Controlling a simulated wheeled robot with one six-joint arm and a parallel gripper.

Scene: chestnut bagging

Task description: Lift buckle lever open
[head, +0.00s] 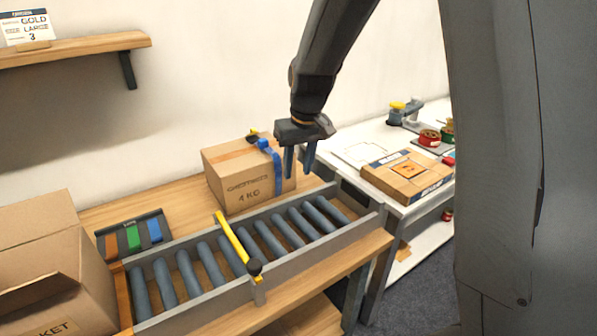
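A cardboard box (230,180) printed "CHESTNUTS 4 KG" stands upright behind the roller conveyor. A blue strap (277,172) runs over its right part and down the front. A blue buckle (263,144) sits on the strap at the box's top; its lever is too small to make out whether it is up or down. My gripper (299,168) points down near the box's right end, just right of the buckle. A gap shows between its two fingers, and nothing is visible in it. I cannot tell whether a finger touches the box.
The roller conveyor (258,292) has a yellow bar (231,237) with a black knob across it. A strap rack (133,236) and open carton (45,250) stand left.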

